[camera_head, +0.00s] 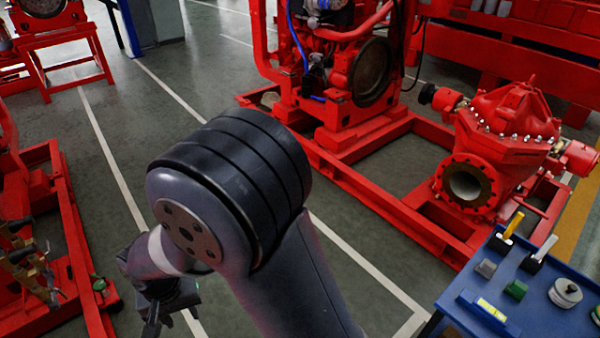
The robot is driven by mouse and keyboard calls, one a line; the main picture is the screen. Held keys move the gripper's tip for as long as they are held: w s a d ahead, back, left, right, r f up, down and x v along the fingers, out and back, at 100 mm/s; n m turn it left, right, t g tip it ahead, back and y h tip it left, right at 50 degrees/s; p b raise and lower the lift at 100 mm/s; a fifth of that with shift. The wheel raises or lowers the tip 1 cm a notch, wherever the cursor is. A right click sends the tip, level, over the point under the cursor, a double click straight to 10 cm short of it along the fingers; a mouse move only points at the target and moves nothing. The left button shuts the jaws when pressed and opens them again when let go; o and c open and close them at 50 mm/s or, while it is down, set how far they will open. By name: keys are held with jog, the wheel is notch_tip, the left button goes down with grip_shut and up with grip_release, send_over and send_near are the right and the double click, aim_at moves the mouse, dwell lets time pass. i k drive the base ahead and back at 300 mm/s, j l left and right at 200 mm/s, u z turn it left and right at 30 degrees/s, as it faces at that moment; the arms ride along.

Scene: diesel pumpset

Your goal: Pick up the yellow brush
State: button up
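The yellow brush (513,225) is on the blue table at the lower right. Its yellow handle points up and leans to the right, and its lower end is a black block. My gripper (163,316) is at the lower left, far from the brush and over the floor. It is small, dark and partly cut off by the bottom edge, so I cannot tell whether its fingers are open or shut. No object shows in it.
The blue table (455,306) also holds a white-handled brush-like tool (545,248), a green block (516,289), a grey block (486,268), a blue item with a yellow top (490,309) and a round grey piece (565,292). A red pump (505,135) on a red frame stands behind it.

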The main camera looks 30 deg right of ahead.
aim_at(519, 216)
jog(key=i+l+z, duration=0.1)
jog(key=i+z, duration=0.2)
jog(key=z, duration=0.15)
jog(key=i+z, duration=0.3)
jog(key=z, duration=0.15)
jog(key=i+j+z, duration=0.15)
jog(key=z, duration=0.25)
jog(key=i+j+z, duration=0.25)
jog(key=z, duration=0.2)
jog(key=i+z, duration=0.15)
jog(key=z, duration=0.3)
jog(key=i+j+z, duration=0.15)
jog(key=z, duration=0.35)
jog(key=i+j+z, duration=0.15)
jog(key=z, duration=0.3)
jog(key=i+j+z, duration=0.1)
jog(key=z, duration=0.35)
jog(key=i+j+z, duration=0.2)
jog(key=z, duration=0.25)
jog(key=i+j+z, duration=0.15)
jog(key=z, duration=0.3)
jog(key=i+j+z, duration=0.1)
jog(key=j+z, duration=0.65)
jog(key=z, duration=0.2)
